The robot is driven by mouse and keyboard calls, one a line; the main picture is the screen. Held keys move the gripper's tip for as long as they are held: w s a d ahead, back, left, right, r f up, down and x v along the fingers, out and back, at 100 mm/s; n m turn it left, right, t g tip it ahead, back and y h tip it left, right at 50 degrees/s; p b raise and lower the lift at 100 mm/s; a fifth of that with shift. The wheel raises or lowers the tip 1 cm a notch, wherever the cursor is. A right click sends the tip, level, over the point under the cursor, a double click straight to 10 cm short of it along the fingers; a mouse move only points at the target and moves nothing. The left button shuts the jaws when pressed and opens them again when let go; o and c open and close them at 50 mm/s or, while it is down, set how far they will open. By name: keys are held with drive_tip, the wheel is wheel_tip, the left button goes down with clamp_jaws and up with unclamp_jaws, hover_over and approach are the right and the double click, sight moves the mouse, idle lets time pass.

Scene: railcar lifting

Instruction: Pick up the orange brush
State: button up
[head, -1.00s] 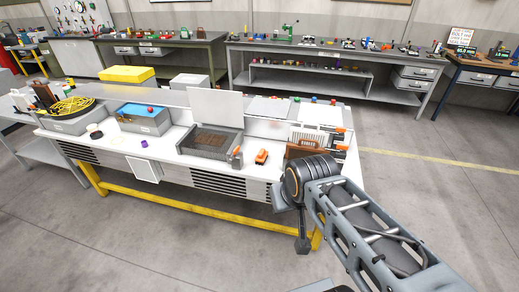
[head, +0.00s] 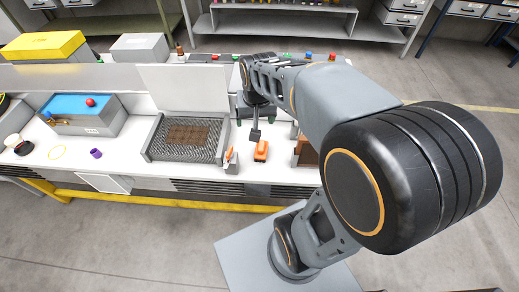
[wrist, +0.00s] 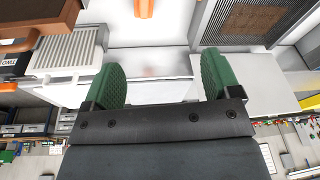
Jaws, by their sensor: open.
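A small orange object (head: 261,150), which looks like the orange brush, lies on the white workbench between the dark mesh tray and the brown box. Its details are too small to make out. In the wrist view an orange piece (wrist: 144,8) shows at the top edge, cut off by the frame, beyond the fingertips. My gripper (wrist: 160,76) is open and empty, its two green pads wide apart over the bench. In the head view my wrist hangs over the bench just behind the orange object, apart from it as far as I can tell.
The tray (head: 148,152) with brown mesh stands left of the orange object. A second orange piece (head: 229,153) is at the tray's right corner. A brown box (head: 306,152) stands to the right. A white rack (wrist: 68,50) shows in the wrist view. Bare bench lies between.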

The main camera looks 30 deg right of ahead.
sight(262, 145)
drive_tip(key=w+d+f+m+g, duration=0.1)
drive_tip(key=w+d+f, duration=0.1)
drive_tip(key=f, duration=0.5)
drive_tip(key=w+d+f+m+b, duration=0.1)
drive_tip(key=w+f, duration=0.2)
drive_tip(key=f, duration=0.4)
drive_tip(key=w+d+f+m+g, duration=0.1)
drive_tip(key=w+d+f, duration=0.1)
drive_tip(key=f, duration=0.5)
drive_tip(key=shift+w+d+m+g+b, duration=0.15)
drive_tip(key=shift+d+m+g+b, duration=0.15)
drive_tip(key=shift+d+b, duration=0.1)
drive_tip(key=shift+f+p, duration=0.65)
drive_tip(key=shift+f, duration=2.35)
drive_tip(key=c, duration=1.1)
wheel_tip(262, 145, up, 10)
drive_tip(key=shift+r+b, duration=0.1)
drive_tip(key=shift+b, duration=0.5)
